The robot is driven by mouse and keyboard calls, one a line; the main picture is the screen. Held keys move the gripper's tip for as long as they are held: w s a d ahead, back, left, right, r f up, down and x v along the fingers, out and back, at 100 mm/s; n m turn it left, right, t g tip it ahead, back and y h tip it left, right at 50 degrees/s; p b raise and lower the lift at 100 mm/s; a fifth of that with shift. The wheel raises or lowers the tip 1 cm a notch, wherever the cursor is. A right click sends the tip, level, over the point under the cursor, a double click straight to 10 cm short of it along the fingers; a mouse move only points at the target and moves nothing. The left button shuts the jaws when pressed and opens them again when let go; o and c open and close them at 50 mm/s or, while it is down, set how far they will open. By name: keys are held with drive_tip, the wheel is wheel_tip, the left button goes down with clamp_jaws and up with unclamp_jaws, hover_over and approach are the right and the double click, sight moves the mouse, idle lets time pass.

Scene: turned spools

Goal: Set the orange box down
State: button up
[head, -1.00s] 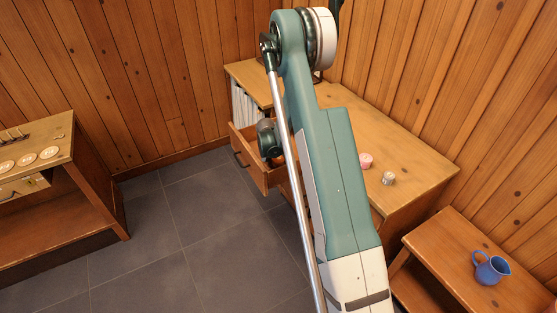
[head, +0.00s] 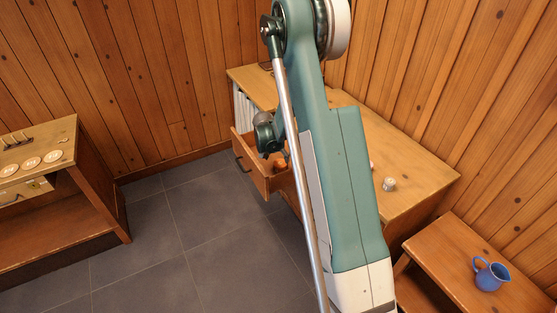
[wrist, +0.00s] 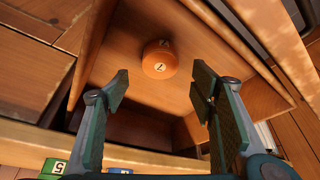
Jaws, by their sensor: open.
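The orange box (wrist: 160,60) is round, with a pale numbered mark on its lid. In the wrist view it sits on the floor of an open wooden drawer (head: 262,182), near the far side, and no finger touches it. My gripper (wrist: 159,80) is open and empty, its fingers apart on either side below the box in the picture. In the head view my gripper (head: 266,136) hangs over the open drawer.
The desk top (head: 415,165) holds a small grey item (head: 389,184); my arm covers much of it. A blue jug (head: 490,274) stands on a low table at right. A green numbered block (wrist: 54,167) shows beyond the drawer. Floor at left is clear.

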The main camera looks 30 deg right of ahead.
drive_tip(key=shift+v, duration=1.9)
drive_tip(key=s+a+r+n+t, duration=0.1)
drive_tip(key=s+a+r+n, duration=0.1)
drive_tip(key=s+a+r, duration=0.5)
drive_tip(key=s+a+r+n+t+y, duration=0.1)
drive_tip(key=s+a+r+n, duration=0.2)
drive_tip(key=r, duration=0.8)
drive_tip(key=s+a+r, duration=0.4)
drive_tip(key=s+r, duration=0.2)
drive_tip(key=r, duration=0.3)
drive_tip(key=s+a+r+n+t+y, duration=0.1)
drive_tip(key=s+a, duration=0.3)
drive_tip(key=s, duration=0.4)
drive_tip(key=s+a+r+n+t, duration=0.1)
drive_tip(key=s+a+r+n, duration=0.2)
drive_tip(key=s, duration=0.6)
drive_tip(key=s+a+r+n+y, duration=0.1)
drive_tip(key=s+a+r+n, duration=0.1)
drive_tip(key=s+a, duration=0.3)
drive_tip(key=s, duration=0.4)
drive_tip(key=shift+t+y, duration=0.3)
drive_tip(key=shift+t, duration=0.1)
drive_tip(key=shift+s, duration=0.1)
